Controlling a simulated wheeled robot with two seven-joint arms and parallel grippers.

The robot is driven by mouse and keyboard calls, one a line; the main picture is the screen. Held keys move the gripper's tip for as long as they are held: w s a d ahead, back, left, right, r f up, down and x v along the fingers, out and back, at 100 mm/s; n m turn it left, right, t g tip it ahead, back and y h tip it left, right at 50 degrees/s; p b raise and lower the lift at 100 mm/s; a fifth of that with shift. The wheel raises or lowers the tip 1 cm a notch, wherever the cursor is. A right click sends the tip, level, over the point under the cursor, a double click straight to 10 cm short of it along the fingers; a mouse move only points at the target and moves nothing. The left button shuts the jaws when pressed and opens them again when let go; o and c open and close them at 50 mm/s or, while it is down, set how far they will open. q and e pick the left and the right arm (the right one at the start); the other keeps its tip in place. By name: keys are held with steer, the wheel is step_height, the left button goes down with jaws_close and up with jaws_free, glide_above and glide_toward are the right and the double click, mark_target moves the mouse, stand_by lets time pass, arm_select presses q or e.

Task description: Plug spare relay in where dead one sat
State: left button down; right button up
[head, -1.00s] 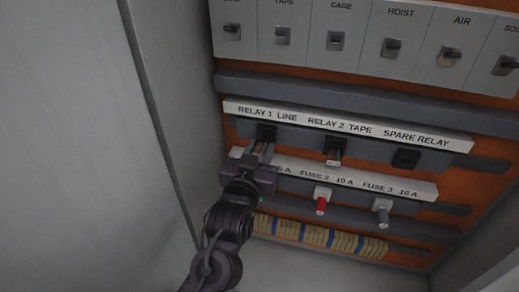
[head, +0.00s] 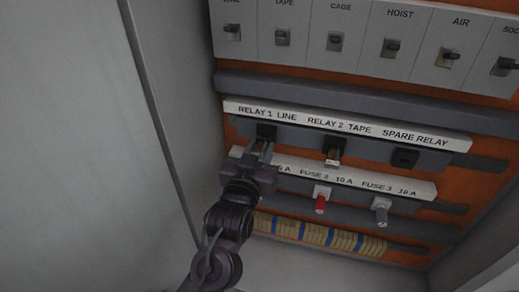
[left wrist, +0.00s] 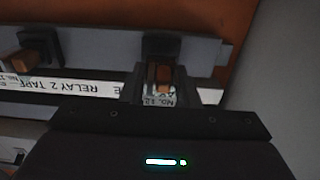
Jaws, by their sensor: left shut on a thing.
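My left gripper (head: 262,150) is at the RELAY 1 LINE socket (head: 266,131), a black block at the left end of the relay row. It is shut on a relay (left wrist: 160,76), a small brownish block with a pale printed label, seen between the fingers in the left wrist view. The relay is at the mouth of the socket; I cannot tell whether it is fully seated. The SPARE RELAY socket (head: 405,158) at the right is black and empty. Another relay (head: 333,157) sits in the RELAY 2 TAPE socket (head: 334,146). My right gripper is not in view.
A row of switches (head: 336,40) runs above. Below are the fuse label strip (head: 400,186), a red fuse (head: 320,204), a grey fuse (head: 381,210) and beige terminals (head: 340,240). The cabinet's grey side wall (head: 175,110) stands close left of my arm.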

arm_select(q)
steer(key=shift+x, duration=0.95)
steer(key=c, duration=1)
jaws_free()
